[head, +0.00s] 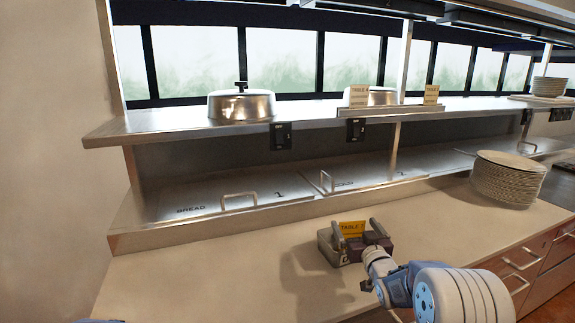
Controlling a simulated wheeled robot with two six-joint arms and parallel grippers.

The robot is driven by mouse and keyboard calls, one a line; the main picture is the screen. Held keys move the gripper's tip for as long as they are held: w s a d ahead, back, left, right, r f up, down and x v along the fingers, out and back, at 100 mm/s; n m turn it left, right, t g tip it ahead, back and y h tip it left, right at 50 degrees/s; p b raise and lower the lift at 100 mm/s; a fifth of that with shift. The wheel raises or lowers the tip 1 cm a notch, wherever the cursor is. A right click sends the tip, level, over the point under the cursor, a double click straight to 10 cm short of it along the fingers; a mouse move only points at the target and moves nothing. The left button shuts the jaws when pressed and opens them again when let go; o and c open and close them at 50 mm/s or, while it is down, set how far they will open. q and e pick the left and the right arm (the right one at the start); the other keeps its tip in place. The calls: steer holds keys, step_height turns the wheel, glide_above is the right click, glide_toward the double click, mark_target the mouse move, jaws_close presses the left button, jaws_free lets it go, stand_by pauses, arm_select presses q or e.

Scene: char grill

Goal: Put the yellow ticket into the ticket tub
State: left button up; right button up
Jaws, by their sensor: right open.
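The yellow ticket (352,227), with "TABLE" lettering, shows upright above the counter, between the two fingers of my right gripper (357,231). The right gripper is open, with one finger at each side of the ticket. I cannot tell whether the fingers touch it. My left gripper is not in view.
A steel warmer with lidded wells (235,196) runs behind the counter (220,270). A plate stack (508,180) stands at right.

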steer(key=s, duration=0.3)
steer(key=shift+s+d+b, duration=0.15)
steer(key=shift+s+b, duration=0.1)
steer(key=shift+b, duration=0.15)
stand_by(1.0)
steer(key=s+a+r+g+p, duration=0.1)
steer(key=s+a+r+p, duration=0.1)
steer(key=r+p, duration=0.3)
steer(key=s+a+r+g+p, duration=0.1)
steer(key=s+a+r+p, duration=0.15)
steer(key=r+p, duration=0.2)
steer(key=s+f+g, duration=0.5)
steer(key=s+f, duration=0.1)
steer(key=s, duration=0.4)
steer(key=s+d+f+m+g+h+p, duration=0.1)
steer(key=s+f+g, duration=0.4)
steer(key=s, duration=0.5)
steer(key=s+f+g, duration=0.4)
steer(key=s+f, duration=0.4)
steer(key=s, duration=0.2)
steer(key=shift+d+f+g+h+p, duration=0.2)
steer(key=shift+d+g+h+p, duration=0.1)
steer(key=shift+d+g+p, duration=0.1)
